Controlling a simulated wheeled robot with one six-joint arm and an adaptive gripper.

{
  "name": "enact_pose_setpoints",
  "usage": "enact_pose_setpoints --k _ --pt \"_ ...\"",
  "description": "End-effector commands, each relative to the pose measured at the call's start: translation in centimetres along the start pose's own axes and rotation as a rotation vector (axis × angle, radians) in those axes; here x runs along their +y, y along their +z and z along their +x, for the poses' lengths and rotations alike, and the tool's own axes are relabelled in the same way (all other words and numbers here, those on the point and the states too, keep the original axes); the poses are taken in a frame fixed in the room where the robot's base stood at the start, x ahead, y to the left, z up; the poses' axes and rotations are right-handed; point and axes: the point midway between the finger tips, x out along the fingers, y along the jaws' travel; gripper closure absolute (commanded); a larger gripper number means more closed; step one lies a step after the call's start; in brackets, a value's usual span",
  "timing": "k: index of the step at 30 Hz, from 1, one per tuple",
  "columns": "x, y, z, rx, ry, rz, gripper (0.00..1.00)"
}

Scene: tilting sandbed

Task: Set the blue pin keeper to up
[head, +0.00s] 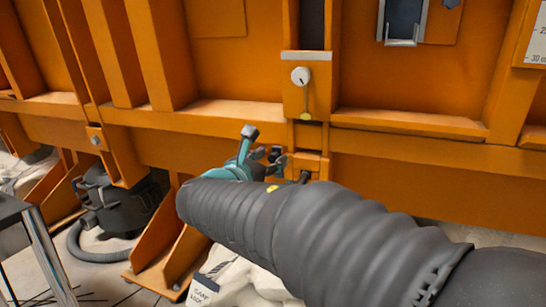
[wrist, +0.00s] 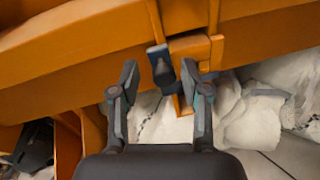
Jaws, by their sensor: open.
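A dark, blue-grey pin keeper (wrist: 161,66) shows in the wrist view, mounted at the orange bracket on the beam. It has a flat head and a short shank; its exact setting is hard to tell. In the head view a small dark part (head: 304,177) at the orange bracket (head: 308,162) may be the same keeper, mostly hidden by my arm. My gripper (wrist: 160,78) is open, with a finger on each side of the keeper in the picture. I cannot tell whether it touches. In the head view my teal gripper (head: 263,143) is just left of the bracket.
An orange ribbed wall (head: 220,70) with a ledge stands close ahead. A white knob (head: 301,76) with a yellow-tipped lever (head: 305,112) is above the bracket. White sacks (wrist: 258,115) lie below. A black machine with a hose (head: 115,205) and a metal-legged stand (head: 42,235) are at left.

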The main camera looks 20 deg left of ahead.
Motion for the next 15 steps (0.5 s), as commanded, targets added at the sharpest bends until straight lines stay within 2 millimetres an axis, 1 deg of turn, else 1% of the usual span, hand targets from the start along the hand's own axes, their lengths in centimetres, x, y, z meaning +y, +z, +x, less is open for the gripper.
enact_pose_setpoints --k 3,9,12,15 --pt "0.1 0.0 -2.5 0.0 0.006 0.0 0.53" --pt "0.1 0.0 -6.4 0.001 0.005 0.001 0.53" --pt "0.1 0.0 -8.0 0.0 0.005 0.0 0.53" --pt "0.1 -0.1 -9.1 0.001 0.003 0.0 0.53"
